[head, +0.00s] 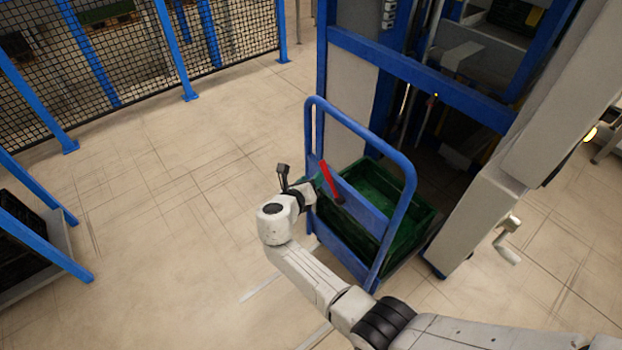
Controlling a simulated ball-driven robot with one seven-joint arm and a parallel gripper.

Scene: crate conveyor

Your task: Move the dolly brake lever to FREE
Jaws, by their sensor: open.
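The dolly (404,211) has a blue tubular handle frame with a blue cross panel. Its brake lever (328,178) is a red bar in front of the frame, tilted with its upper end to the left. Its lower end meets a dark pivot on the panel. No FREE marking can be read at this size. My gripper (319,191) is at the left side of the dolly frame, close to the lever. It is open; its fingers are small and partly hidden, and I cannot tell whether they touch the lever.
A green crate (412,232) sits on the dolly behind the handle frame. A blue-framed conveyor lift (420,80) stands behind it, with a grey post (490,205) at right. A mesh fence (110,50) runs along the back left. The floor (170,190) at left is clear.

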